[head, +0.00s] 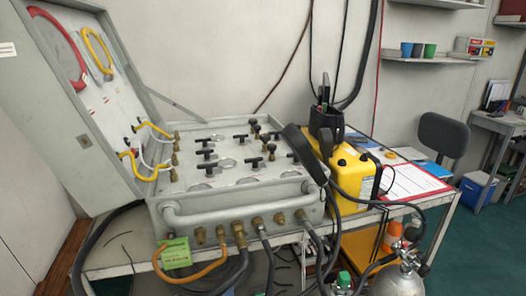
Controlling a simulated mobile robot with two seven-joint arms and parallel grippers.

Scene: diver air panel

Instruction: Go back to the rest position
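The diver air panel (240,178) stands on a bench with its grey lid (75,105) open at the left. Several black T-handle valves and dark knobs sit on its top face. Brass fittings (239,234) line its front, with hoses running down from them. A green tag (177,253) hangs at the front left. A yellow box (352,178) stands right of the panel, with a black handset (303,152) leaning between them. Neither of my grippers shows in the head view.
A metal gas cylinder (402,279) with a valve stands at the front right. A clipboard (412,182) lies on the bench. A chair (443,137), a desk and a blue cooler (478,191) are farther right. Green floor between them is open. Hoses hang along the bench front.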

